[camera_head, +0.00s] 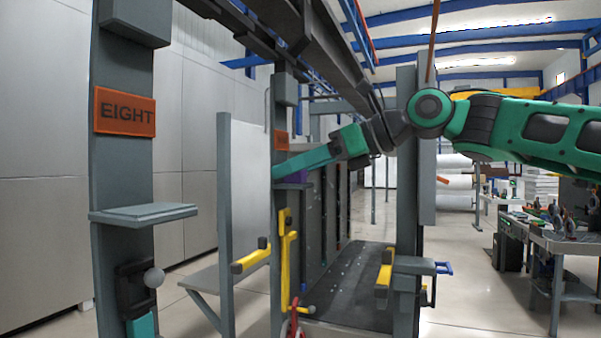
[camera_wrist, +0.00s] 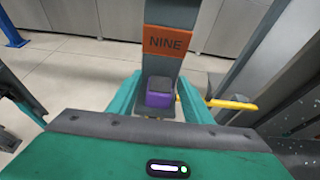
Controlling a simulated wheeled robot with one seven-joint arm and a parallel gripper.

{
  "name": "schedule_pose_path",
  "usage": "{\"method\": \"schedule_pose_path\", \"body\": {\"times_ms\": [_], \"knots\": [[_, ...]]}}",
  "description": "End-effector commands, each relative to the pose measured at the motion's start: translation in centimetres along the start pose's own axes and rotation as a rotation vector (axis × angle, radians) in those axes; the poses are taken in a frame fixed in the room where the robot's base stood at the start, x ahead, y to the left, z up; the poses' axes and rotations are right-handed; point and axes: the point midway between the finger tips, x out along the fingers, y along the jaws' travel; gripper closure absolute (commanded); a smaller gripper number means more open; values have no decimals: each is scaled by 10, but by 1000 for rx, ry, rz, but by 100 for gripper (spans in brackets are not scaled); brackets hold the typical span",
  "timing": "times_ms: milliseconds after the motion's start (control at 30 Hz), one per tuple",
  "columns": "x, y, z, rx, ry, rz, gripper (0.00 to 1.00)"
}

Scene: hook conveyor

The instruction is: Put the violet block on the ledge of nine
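The violet block (camera_wrist: 160,92) is upright in front of the grey post under the orange NINE sign (camera_wrist: 168,41) in the wrist view. It appears to rest on the ledge of nine (camera_wrist: 155,115), of which only a little shows around its base. My gripper (camera_wrist: 160,88) is open, one teal finger on each side of the block with small gaps visible. In the head view my gripper (camera_head: 283,168) reaches to the second post, its finger covering much of the block (camera_head: 297,175) just above the ledge (camera_head: 293,186).
Nearer on the left is a post with an EIGHT sign (camera_head: 125,115) and an empty ledge (camera_head: 143,214). A pale panel (camera_head: 245,170) stands between the posts. Yellow hooks (camera_head: 253,258) jut out below. A workbench (camera_head: 560,240) stands at the right; floor is open before it.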

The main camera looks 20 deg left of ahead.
Motion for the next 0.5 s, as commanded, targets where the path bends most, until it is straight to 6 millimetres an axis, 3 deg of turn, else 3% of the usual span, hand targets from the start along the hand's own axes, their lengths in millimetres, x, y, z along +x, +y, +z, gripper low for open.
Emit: {"method": "schedule_pose_path", "body": {"times_ms": [333, 500], "knots": [[-1, 0, 2, 0, -1, 0, 54], [-12, -1, 1, 1, -1, -2, 54]]}}
